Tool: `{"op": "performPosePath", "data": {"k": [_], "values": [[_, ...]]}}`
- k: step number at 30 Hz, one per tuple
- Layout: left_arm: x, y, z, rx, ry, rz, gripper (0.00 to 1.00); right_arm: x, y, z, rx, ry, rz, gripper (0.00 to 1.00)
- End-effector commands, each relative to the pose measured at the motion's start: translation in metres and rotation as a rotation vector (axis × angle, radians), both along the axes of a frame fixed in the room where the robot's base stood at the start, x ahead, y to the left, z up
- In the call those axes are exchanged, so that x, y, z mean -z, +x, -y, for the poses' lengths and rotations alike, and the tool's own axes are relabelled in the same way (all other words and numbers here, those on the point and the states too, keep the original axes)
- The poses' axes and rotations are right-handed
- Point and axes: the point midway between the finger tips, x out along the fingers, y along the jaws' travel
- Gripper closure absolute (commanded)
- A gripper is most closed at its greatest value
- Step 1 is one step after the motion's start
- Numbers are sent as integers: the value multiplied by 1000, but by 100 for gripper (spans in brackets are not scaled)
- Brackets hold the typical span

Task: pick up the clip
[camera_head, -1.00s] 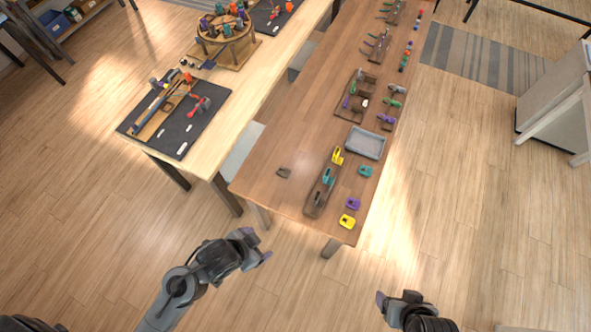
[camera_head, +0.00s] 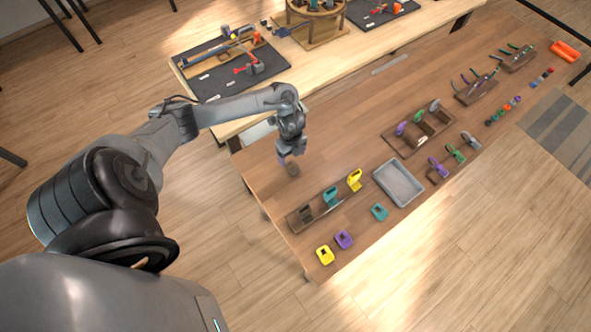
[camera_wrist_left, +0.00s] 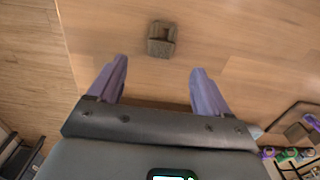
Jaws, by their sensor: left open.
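A small dark brown clip (camera_head: 293,169) lies on the brown wooden table near its left end. In the left wrist view the clip (camera_wrist_left: 161,40) lies flat on the wood, just beyond the fingertips and roughly centred between them. My left gripper (camera_head: 291,155) points down close above the clip, partly overlapping it in the head view. Its two purple fingers (camera_wrist_left: 157,75) are spread apart with nothing between them. How high the fingertips are above the table is hard to tell. My right gripper is out of view.
A long wooden holder (camera_head: 318,207) carries teal and yellow clips. Loose teal (camera_head: 379,212), purple (camera_head: 344,239) and yellow (camera_head: 325,255) clips lie nearby. A grey tray (camera_head: 398,184) stands to the right. The table around the brown clip is clear.

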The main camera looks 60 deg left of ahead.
Motion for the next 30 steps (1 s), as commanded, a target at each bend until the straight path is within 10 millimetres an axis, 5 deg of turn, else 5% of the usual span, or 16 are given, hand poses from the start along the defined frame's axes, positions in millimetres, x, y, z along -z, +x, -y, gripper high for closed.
{"op": "performPosePath", "data": {"k": [6, 30], "values": [[30, -1, 1, -2, -2, -2, 21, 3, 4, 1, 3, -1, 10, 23], [91, 1, 0, 0, 0, 0, 21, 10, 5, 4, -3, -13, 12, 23]]}}
